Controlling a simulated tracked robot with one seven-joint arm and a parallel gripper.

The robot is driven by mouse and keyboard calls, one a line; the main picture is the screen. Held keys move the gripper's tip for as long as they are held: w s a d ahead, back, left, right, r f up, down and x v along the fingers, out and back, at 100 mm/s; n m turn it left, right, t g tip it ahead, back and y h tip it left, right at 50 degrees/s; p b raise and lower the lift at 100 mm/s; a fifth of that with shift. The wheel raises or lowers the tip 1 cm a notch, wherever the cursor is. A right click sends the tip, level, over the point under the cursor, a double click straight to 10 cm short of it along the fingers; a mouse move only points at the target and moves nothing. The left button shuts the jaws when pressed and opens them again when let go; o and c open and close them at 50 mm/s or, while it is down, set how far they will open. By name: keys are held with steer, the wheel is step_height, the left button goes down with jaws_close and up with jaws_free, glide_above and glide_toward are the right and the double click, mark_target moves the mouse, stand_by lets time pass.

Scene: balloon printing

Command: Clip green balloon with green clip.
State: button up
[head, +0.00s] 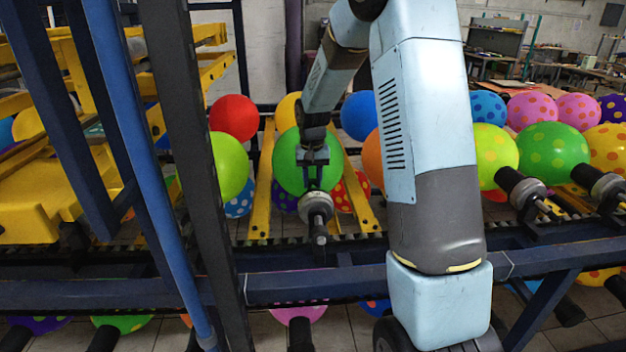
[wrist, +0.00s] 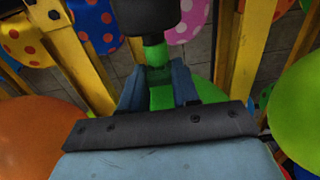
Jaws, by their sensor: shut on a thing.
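The plain green balloon (head: 287,163) sits on the rack behind my gripper in the head view. Part of it shows in the wrist view (wrist: 207,91). Its neck (wrist: 154,54) appears fitted on a dark nozzle (wrist: 152,17). My gripper (wrist: 158,88) is pointed at this neck, its two fingers on either side of a bright green piece, which looks like the green clip (wrist: 161,97). The clip is at the neck, between nozzle and balloon. Whether it closes around the neck is hidden. In the head view my gripper (head: 314,172) is just above the nozzle holder (head: 317,205).
A lime balloon (head: 229,165) and an orange balloon (wrist: 38,140) hang close on either side. Yellow bars (head: 262,180) flank the green balloon. A dark blue rail (head: 320,282) runs across the front. Dotted balloons on nozzles stand at the right.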

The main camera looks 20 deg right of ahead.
steer(key=shift+f, duration=0.35)
stand_by(0.3)
steer(key=o, duration=0.9)
steer(key=shift+r, duration=4.55)
steer(key=shift+r, duration=0.1)
